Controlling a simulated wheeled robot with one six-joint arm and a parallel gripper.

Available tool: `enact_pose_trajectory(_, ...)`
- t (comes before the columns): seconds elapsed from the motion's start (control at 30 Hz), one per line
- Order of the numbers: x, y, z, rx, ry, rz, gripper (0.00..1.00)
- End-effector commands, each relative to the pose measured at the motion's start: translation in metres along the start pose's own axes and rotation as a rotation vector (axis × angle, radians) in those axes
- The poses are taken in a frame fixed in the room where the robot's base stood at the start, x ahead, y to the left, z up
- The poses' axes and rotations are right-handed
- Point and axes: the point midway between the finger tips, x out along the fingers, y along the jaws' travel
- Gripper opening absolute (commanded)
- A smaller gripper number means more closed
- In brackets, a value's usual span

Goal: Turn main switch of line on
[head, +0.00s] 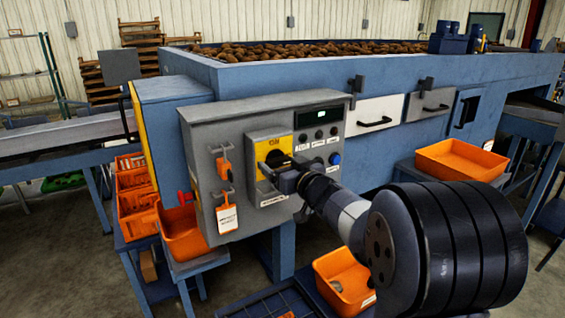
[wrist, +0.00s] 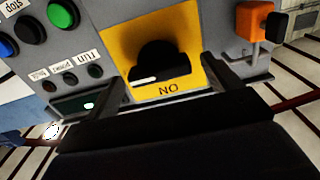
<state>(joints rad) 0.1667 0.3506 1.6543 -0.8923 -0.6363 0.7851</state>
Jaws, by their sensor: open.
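The main switch is a black rotary knob (wrist: 160,58) on a yellow plate (wrist: 118,50), with a white mark at the knob's lower left edge in the wrist view. The plate's lettering, upside down there, reads ON below the knob. In the head view the yellow plate (head: 265,146) is on the grey control box (head: 205,123), the knob partly hidden by my gripper (head: 280,172). In the wrist view my gripper (wrist: 162,74) is open, one finger on each side of the knob's lower part. I cannot tell whether the fingers touch it.
An orange padlock (head: 223,168) and a tag (head: 227,218) hang left of the switch. Buttons and a lit green display (head: 319,114) are to its right. Orange crates (head: 182,234) stand below and beside the box. The potato-filled grader (head: 245,73) extends behind.

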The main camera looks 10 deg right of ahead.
Motion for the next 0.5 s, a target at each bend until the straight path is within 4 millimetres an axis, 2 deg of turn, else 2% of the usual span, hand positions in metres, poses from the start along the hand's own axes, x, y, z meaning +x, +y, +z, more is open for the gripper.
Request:
enact_pose_trajectory(0.3, 0.0030, -0.0001, -0.0002, -0.001, 0.000, 0.000, 0.85)
enact_pose_trajectory(0.5, 0.0028, -0.0001, -0.0002, -0.001, 0.000, 0.000, 0.70)
